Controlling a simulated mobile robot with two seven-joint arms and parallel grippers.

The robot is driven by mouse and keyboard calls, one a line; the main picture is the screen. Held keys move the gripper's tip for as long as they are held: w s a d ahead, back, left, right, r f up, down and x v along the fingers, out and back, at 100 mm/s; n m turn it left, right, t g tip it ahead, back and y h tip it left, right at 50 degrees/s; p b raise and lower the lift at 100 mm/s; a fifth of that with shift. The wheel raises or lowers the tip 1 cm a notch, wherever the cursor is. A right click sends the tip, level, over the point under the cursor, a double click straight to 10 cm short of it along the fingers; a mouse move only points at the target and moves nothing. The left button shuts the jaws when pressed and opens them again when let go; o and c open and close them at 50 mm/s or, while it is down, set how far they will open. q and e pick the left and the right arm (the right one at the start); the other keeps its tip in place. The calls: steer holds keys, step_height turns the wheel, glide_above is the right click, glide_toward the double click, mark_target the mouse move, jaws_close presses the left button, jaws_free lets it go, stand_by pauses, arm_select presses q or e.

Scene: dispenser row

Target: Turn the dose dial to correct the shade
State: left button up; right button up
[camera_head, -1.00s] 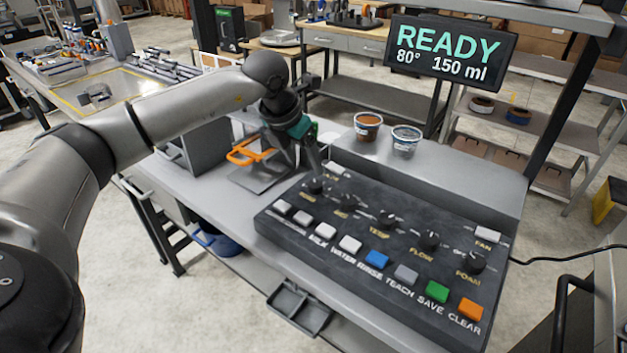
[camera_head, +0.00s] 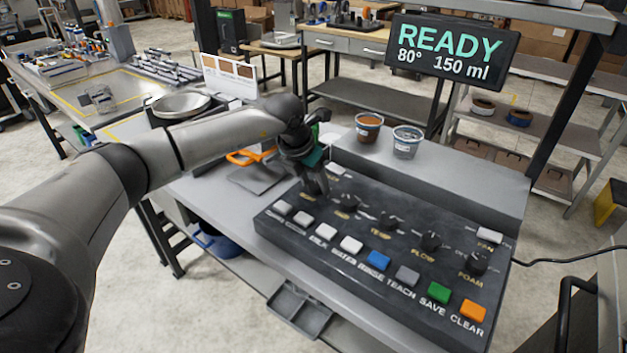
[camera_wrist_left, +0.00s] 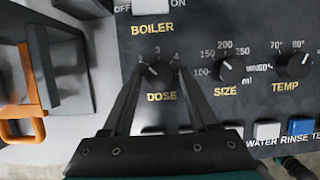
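The dose dial (camera_wrist_left: 160,73) is a black knob over the label DOSE on the dark control panel (camera_head: 350,285). In the wrist view its pale mark appears to point up and left, near the 2. My left gripper (camera_wrist_left: 160,84) is open, with one dark finger on each side of the dial. Whether the fingers touch it cannot be told. In the head view the gripper (camera_head: 318,188) is low over the panel's far left end and hides the dial. The display (camera_head: 450,50) reads READY, 80°, 150 ml. My right gripper is not in view.
The size dial (camera_wrist_left: 230,70) and temp dial (camera_wrist_left: 294,66) sit right of the dose dial. A brown-filled cup (camera_head: 368,128) and a grey cup (camera_head: 406,143) stand behind the panel. An orange handle (camera_head: 243,157) is at the left. A brown-shade card (camera_head: 230,76) stands farther back.

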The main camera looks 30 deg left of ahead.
arm_select(q)
jaws_close()
stand_by(0.5)
steer(key=m+h, duration=0.1)
steer(key=m, duration=0.1)
steer(key=m+b, duration=0.1)
steer(key=m, duration=0.1)
steer(key=shift+w+a+g+h, duration=0.1)
steer(key=shift+a+g+h, duration=0.1)
steer(key=shift+g+h, duration=0.15)
steer(key=shift+a+m+g+h+b, duration=0.1)
steer(key=shift+m+g+h+b, duration=0.45)
steer(key=shift+m, duration=1.95)
steer(key=shift+o, duration=1.4)
jaws_free()
